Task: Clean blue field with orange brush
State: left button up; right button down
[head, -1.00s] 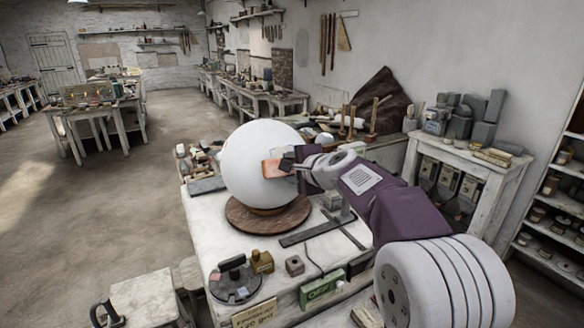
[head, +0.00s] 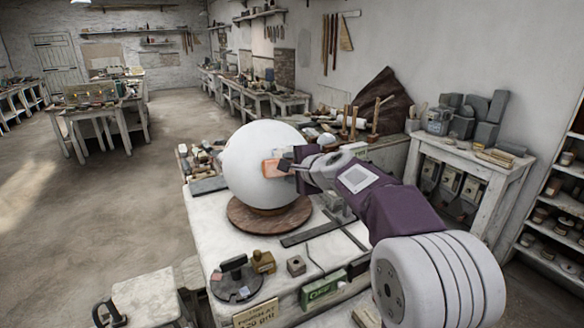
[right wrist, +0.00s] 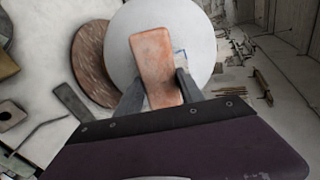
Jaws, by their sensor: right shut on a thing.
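A large white plaster sphere (head: 252,150) sits on a round brown wooden turntable (head: 245,217) on the white workbench. My right gripper (head: 290,165) is at the sphere's right side, shut on the orange brush (head: 273,168). In the right wrist view, the orange brush (right wrist: 153,62) stands between the two dark fingers and overlaps the sphere (right wrist: 120,35). It looks close against the surface, but contact is hidden. A small bluish patch (right wrist: 181,58) shows just right of the brush; the rest of the blue field is hidden. My left gripper is out of view.
On the bench near the sphere are a dark round tool with a handle (head: 236,280), a brass-coloured block (head: 263,262), a small square block (head: 296,265) and a green box (head: 322,289). Mallets and tools crowd the back. A stool (head: 145,298) stands at the front left.

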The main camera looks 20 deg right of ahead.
jog(key=shift+a+r+p, duration=0.2)
jog(key=shift+a+p, duration=0.1)
jog(key=shift+a, duration=0.65)
jog(key=shift+f, duration=0.1)
